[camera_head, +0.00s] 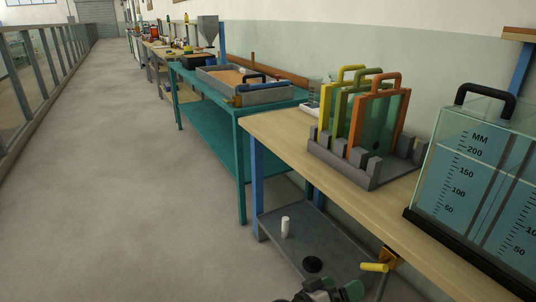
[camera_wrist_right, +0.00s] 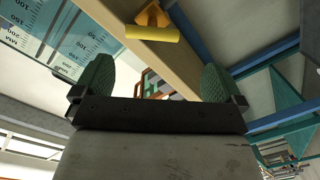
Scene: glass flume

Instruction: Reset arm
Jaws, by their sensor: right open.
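My right gripper (camera_head: 335,289) shows at the bottom edge of the head view, low in front of the wooden table. In the right wrist view the same gripper (camera_wrist_right: 157,82) has its two green pads wide apart with nothing between them. A yellow handle (camera_head: 374,267) on an orange bracket (camera_head: 389,257) sits at the table's front edge, apart from the gripper. The handle (camera_wrist_right: 152,33) also shows beyond the pads in the wrist view. My left gripper is in neither view.
The wooden table (camera_head: 285,133) carries a grey rack (camera_head: 375,181) with several framed panels and, at right, the glass flume (camera_head: 470,180). A lower shelf (camera_head: 310,240) holds a white cylinder (camera_head: 285,227) and a black disc (camera_head: 312,264). A teal bench (camera_head: 205,115) stands beyond. The floor at left is clear.

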